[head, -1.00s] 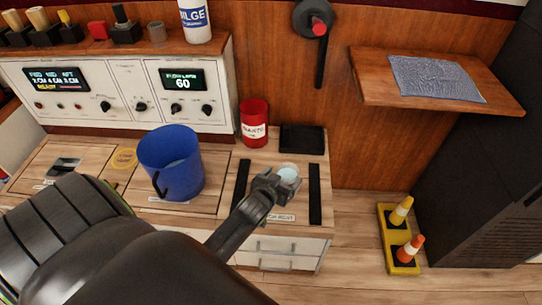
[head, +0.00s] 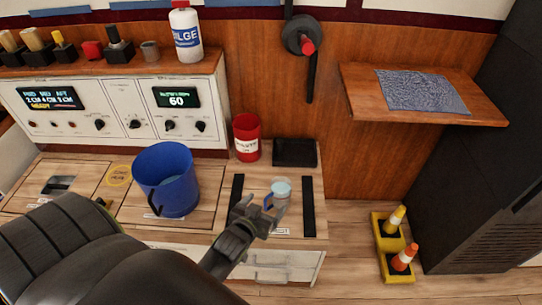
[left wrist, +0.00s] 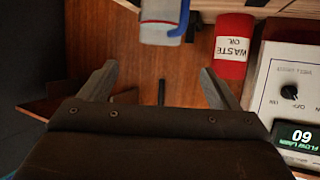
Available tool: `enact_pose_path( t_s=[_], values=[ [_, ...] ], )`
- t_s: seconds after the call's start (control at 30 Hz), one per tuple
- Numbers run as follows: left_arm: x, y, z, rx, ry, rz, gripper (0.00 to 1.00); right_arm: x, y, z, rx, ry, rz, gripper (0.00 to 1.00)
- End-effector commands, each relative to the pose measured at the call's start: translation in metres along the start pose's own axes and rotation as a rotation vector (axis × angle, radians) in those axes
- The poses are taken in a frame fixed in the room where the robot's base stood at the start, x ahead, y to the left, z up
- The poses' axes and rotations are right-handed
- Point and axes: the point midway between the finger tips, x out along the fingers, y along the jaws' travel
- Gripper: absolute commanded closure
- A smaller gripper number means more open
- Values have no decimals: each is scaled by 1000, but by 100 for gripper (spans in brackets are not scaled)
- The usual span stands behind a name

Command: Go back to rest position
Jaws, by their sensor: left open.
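My left gripper (head: 256,214) is open and empty over the front of the wooden counter (head: 208,215); its arm comes in from the lower left. My right gripper is not in view.
A blue bucket (head: 166,180) stands left of the cup. A red waste oil can (head: 247,138) and a black tray (head: 295,152) are behind. A control panel (head: 118,108) is at the back left. A wooden shelf (head: 360,95) juts out at right, above yellow cone holders (head: 388,240).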

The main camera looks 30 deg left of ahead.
Motion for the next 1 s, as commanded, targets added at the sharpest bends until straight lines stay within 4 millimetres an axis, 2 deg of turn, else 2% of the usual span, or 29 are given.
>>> enact_pose_path(
  t_s=[0.27,0.43,0.57,0.7,1.0],
  values=[
    [-1,-1,0,1,-7,-2,16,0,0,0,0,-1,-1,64],
    [-18,-11,7,17,-101,-31,16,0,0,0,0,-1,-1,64],
    [-49,-23,17,43,-250,-62,16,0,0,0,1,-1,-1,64],
    [-90,-32,27,73,-423,-78,16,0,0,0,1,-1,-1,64],
    [-163,-39,39,128,-688,-66,16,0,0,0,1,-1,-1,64]
  ],
)
